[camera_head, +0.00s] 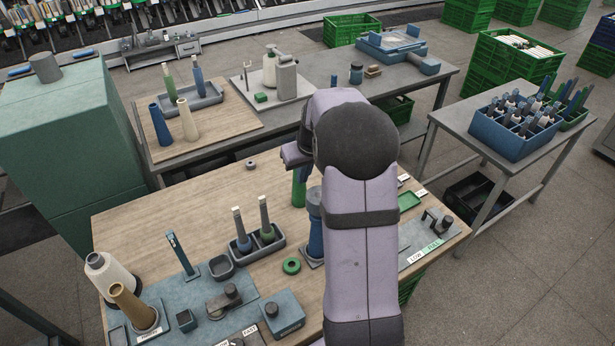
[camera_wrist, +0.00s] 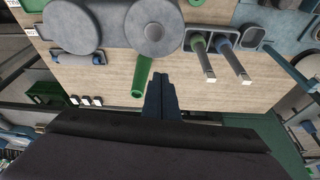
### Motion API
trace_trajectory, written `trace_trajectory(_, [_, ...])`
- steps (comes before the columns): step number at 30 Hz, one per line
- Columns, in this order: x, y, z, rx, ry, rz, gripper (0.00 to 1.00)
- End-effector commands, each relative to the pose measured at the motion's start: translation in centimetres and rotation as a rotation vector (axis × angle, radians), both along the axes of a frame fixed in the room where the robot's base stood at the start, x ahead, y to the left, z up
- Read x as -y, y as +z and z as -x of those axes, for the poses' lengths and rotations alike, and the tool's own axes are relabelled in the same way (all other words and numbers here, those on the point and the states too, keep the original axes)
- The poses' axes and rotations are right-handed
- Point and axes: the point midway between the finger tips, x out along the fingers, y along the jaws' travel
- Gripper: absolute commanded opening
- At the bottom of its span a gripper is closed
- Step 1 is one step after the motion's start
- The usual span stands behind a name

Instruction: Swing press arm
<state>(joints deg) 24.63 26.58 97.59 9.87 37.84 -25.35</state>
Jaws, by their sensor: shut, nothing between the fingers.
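My gripper (camera_wrist: 160,80) points down over the wooden table in the wrist view, its dark blue fingers together with nothing between them. A blue upright part with a wider head (camera_head: 315,222) stands just in front of the green cone, partly covered by my arm. I cannot tell for certain which part is the press arm, and I see no clear contact with the fingers.
A grey tray with two upright tools (camera_head: 257,246) stands left of the blue part.

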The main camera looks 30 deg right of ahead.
Motion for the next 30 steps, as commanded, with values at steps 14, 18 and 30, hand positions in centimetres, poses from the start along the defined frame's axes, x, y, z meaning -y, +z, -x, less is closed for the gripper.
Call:
trace_trajectory(14, [0.1, 6.0, 1.6, 0.007, -0.001, 0.004, 0.00])
trace_trajectory(18, [0.1, 7.8, 2.3, 0.005, -0.001, 0.002, 0.00])
trace_trajectory(30, [0.0, 9.5, 2.9, 0.001, 0.000, 0.001, 0.00])
